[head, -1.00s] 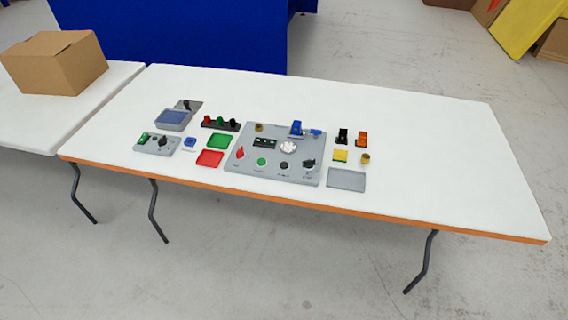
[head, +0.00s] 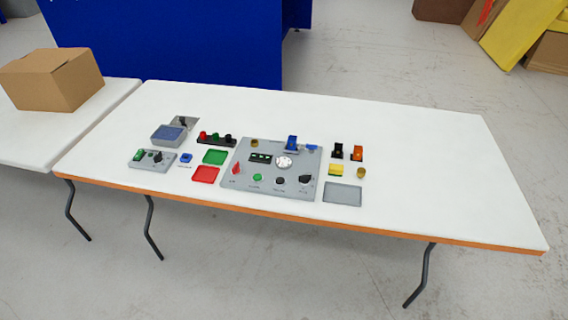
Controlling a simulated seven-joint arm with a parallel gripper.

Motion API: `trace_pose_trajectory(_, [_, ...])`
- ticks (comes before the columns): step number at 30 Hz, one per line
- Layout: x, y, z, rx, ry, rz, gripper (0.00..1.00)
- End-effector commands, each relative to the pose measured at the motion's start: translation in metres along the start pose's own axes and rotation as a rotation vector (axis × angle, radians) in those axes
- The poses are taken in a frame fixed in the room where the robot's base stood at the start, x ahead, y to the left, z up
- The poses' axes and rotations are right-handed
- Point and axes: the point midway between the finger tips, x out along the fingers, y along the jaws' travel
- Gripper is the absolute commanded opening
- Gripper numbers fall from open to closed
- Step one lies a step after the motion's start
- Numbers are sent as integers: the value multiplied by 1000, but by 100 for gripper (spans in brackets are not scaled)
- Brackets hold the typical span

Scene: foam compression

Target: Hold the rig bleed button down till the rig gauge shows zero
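The rig is a flat grey panel (head: 268,190) on the white table. Its round white gauge (head: 284,161) sits near the panel's middle; the needle and figures are too small to read. Along the front of the panel are a red knob (head: 236,169), a green button (head: 257,178), a black button (head: 280,181) and a black knob (head: 304,181). Their labels are too small to read, so I cannot tell which is the bleed button. A small dark display (head: 260,157) lies left of the gauge, and a blue fixture (head: 292,143) stands at the back. My gripper is not in view.
Left of the rig are green (head: 215,157) and red (head: 206,174) trays, a small control box (head: 152,160) and a blue-topped block (head: 169,135). A grey tray (head: 342,193) and small blocks lie to the right. The white table (head: 440,190) is clear at far right.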

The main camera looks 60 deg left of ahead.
Motion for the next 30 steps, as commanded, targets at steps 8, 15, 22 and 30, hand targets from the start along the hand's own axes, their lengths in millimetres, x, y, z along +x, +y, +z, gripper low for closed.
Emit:
trace_pose_trajectory(8, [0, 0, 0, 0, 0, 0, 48])
trace_pose_trajectory(15, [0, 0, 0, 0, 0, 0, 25])
trace_pose_trajectory(22, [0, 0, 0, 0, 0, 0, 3])
trace_pose_trajectory(30, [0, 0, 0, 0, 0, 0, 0])
